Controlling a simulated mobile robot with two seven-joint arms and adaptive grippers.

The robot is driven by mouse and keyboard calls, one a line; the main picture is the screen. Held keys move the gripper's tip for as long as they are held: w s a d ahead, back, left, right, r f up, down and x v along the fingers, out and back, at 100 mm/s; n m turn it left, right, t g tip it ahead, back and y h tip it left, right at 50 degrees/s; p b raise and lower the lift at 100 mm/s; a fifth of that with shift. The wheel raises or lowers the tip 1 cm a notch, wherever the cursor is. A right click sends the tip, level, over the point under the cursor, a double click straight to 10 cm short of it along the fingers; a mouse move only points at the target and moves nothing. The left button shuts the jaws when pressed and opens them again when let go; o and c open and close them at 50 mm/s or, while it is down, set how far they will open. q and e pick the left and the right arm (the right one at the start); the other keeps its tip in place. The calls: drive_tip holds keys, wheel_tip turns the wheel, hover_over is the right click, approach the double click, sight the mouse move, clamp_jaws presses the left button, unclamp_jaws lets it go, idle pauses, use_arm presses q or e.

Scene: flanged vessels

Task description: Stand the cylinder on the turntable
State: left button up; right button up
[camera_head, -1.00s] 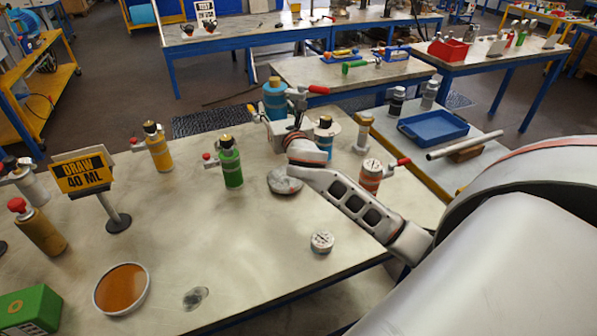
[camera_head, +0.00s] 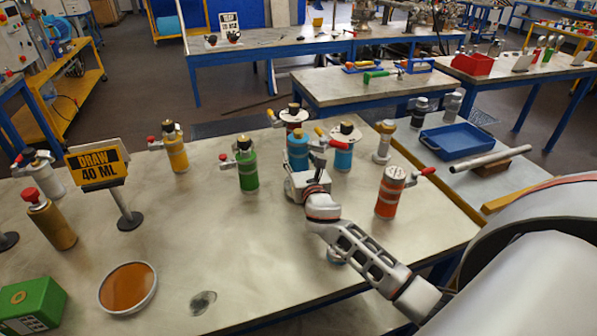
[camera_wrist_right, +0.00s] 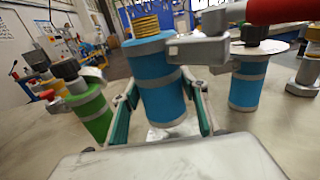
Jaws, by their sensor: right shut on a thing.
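In the right wrist view the cylinder (camera_wrist_right: 163,92) stands between the two green-padded fingers (camera_wrist_right: 162,108), leaning slightly in the picture. A shiny pale patch (camera_wrist_right: 172,132) shows below and behind it. My left gripper is not in view.
A sign (camera_head: 97,168) and an amber dish (camera_head: 128,287) are left. The table's front middle is mostly clear.

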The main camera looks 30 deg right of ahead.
sight(299, 168)
drive_tip(key=shift+f+b, duration=0.9)
drive_tip(key=shift+f, duration=1.15)
drive_tip(key=shift+f, duration=0.1)
drive_tip(key=o, duration=1.6)
drive_tip(key=shift+f, duration=0.1)
drive_tip(key=shift+o, duration=0.2)
drive_tip(key=shift+s+a, duration=0.1)
drive_tip(key=shift+s, duration=0.15)
drive_tip(key=v, duration=1)
drive_tip(key=shift+s+a+p, duration=0.1)
drive_tip(key=shift+s+p, duration=0.05)
drive_tip(key=shift+p, duration=0.15)
drive_tip(key=shift+s+a, duration=0.2)
drive_tip(key=shift+s, duration=0.4)
